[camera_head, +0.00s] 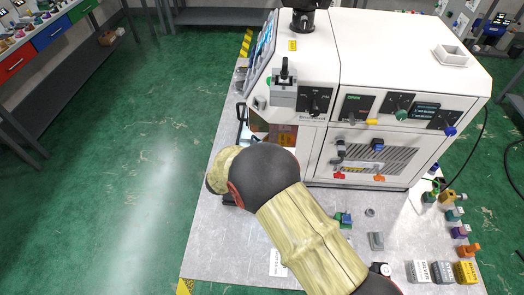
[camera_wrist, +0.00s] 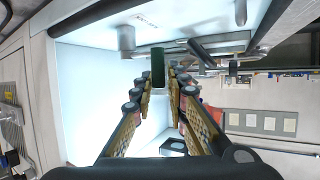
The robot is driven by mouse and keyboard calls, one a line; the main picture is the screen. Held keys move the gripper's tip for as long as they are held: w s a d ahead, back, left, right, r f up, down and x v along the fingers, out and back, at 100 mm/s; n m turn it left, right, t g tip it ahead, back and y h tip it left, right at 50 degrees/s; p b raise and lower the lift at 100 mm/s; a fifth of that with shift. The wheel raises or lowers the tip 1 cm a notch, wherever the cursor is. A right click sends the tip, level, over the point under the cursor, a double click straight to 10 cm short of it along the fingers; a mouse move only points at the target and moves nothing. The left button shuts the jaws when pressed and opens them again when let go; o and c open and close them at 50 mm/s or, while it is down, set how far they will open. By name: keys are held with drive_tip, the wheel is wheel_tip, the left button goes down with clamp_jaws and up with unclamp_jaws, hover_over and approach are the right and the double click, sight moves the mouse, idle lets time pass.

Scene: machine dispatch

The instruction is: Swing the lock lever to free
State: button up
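The white machine (camera_head: 400,50) stands on a grey table. A black-handled lever on a grey block (camera_head: 284,78) is on its front left; I cannot tell whether this is the lock lever. Another small dark lever (camera_head: 340,150) is on the lower front panel. My gripper is hidden in the head view behind my arm. In the wrist view my gripper (camera_wrist: 160,88) is open, its two fingers apart, at a bright white-walled chamber (camera_wrist: 85,80). A dark green upright post (camera_wrist: 158,66) shows between the fingertips; contact cannot be told.
A grey metal cylinder (camera_wrist: 126,40) and a bar hang along the chamber's upper edge, close to the fingers. Several small coloured parts and grey and yellow blocks (camera_head: 442,271) lie at the table's right front. Green floor is clear at left.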

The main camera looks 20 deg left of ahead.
drive_tip(key=o, duration=0.3)
drive_tip(key=shift+s, duration=0.1)
drive_tip(key=v, duration=1.2)
drive_tip(key=shift+f, duration=0.1)
